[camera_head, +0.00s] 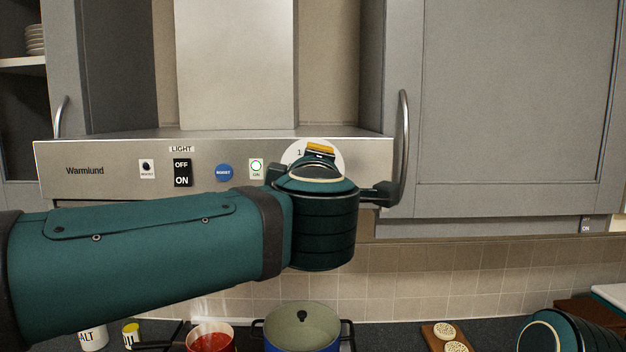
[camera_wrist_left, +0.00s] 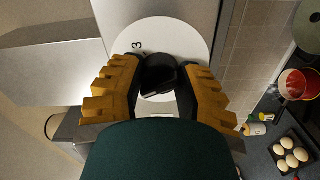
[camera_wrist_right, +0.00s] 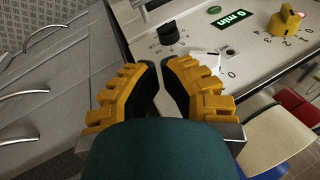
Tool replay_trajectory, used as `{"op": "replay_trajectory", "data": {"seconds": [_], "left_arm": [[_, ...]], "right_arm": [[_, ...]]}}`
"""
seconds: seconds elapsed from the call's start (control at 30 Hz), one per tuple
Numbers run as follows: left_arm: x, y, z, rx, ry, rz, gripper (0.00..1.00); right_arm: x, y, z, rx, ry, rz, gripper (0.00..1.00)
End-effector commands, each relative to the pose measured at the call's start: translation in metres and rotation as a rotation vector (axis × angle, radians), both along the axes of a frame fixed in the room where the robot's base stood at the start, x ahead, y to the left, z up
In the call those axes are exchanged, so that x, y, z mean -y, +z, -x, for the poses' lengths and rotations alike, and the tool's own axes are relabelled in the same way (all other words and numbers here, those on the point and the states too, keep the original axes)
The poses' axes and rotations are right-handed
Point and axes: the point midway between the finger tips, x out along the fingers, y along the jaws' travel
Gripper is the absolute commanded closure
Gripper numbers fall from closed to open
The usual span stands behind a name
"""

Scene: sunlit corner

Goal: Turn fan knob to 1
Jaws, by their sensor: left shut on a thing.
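The fan knob (camera_wrist_left: 160,72) is black and sits on a round white dial (camera_wrist_left: 140,35) marked with a 3 in the left wrist view. In the head view, the dial (camera_head: 297,152) shows a 1 at its left, and my left gripper (camera_head: 320,148) covers the knob. In the left wrist view, my left gripper (camera_wrist_left: 160,80) is shut on the knob, with a finger on each side. In the right wrist view, my right gripper (camera_wrist_right: 160,66) has its fingertips almost together with nothing between them. It is low over the stove side, apart from the fan.
The steel hood panel (camera_head: 120,172) carries a light switch (camera_head: 182,172) and a blue boost button (camera_head: 224,171). A cabinet handle (camera_head: 403,130) is close right of my left gripper. Below are a lidded pot (camera_head: 303,328) and a red pan (camera_head: 211,338). A stove knob (camera_wrist_right: 168,33) is near my right gripper.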

Motion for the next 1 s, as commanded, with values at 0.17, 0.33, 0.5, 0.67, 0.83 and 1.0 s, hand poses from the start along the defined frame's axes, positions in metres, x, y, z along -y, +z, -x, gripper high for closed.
{"op": "replay_trajectory", "data": {"seconds": [0.17, 0.33, 0.5, 0.67, 0.83, 1.0], "left_arm": [[0.0007, -0.0018, -0.0002, -0.001, -0.002, 0.107, 1.00], [0.0009, -0.0011, -0.0001, -0.001, -0.002, 0.175, 1.00], [0.0009, -0.0008, -0.0001, -0.002, -0.002, 0.209, 1.00], [0.0010, -0.0006, -0.0001, -0.002, -0.002, 0.219, 1.00], [0.0009, -0.0005, -0.0001, -0.002, -0.002, 0.220, 1.00], [0.0009, -0.0004, -0.0001, -0.001, -0.002, 0.219, 0.53]], "right_arm": [[-0.0003, -0.0073, -0.0002, 0.000, 0.000, 0.001, 1.00], [-0.0004, -0.0106, -0.0002, 0.000, 0.000, 0.002, 1.00], [-0.0005, -0.0121, -0.0003, 0.000, 0.000, 0.002, 1.00], [-0.0006, -0.0124, -0.0002, 0.000, 0.000, 0.002, 1.00], [-0.0005, -0.0123, -0.0002, 0.000, 0.000, 0.002, 1.00], [-0.0005, -0.0123, -0.0002, 0.000, 0.000, 0.002, 1.00]]}}
